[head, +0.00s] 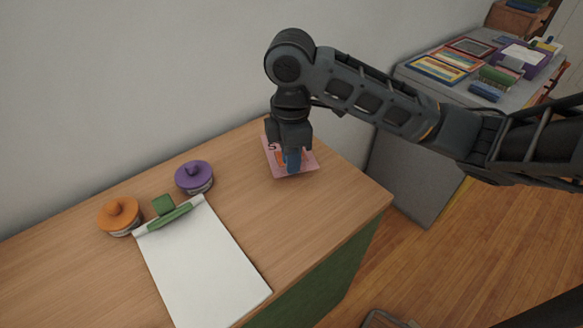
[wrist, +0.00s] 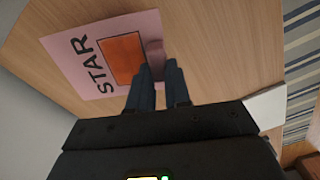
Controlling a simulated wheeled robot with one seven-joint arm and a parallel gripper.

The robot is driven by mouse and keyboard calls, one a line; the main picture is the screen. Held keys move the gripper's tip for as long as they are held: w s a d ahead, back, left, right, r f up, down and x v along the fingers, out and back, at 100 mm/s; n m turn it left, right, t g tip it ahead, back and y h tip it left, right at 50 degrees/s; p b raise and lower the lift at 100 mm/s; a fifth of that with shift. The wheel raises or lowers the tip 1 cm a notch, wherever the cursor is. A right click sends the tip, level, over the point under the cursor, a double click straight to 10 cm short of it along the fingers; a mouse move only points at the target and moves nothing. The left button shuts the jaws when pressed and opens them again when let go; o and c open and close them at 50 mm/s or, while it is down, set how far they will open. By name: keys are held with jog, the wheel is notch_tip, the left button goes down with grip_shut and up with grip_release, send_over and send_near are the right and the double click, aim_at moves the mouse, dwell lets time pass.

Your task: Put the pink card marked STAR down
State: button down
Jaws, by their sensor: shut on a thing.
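The pink card (head: 304,167) is at the far right end of the wooden desk top in the head view, partly hidden behind my gripper (head: 292,165). In the wrist view the pink card (wrist: 69,68) shows the black word STAR and an orange square, and a small pink raised part stands at the fingertips. My gripper (wrist: 158,70) points down with its blue fingers close together, shut on that part of the card. The card looks flat and parallel to the desk top. I cannot tell whether it touches the desk or hangs just above it.
On the desk (head: 240,150) stand a purple knobbed container (head: 194,175), an orange one (head: 119,213) and a white clipboard (head: 200,262) with a green clip. A grey surface with books (head: 445,65) is beyond on the right. The desk's right edge is near the card.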

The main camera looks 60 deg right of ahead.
jog(key=shift+f, duration=1.9)
jog(key=shift+f, duration=0.2)
jog(key=c, duration=1.1)
grip_release()
jog(key=shift+r, duration=0.1)
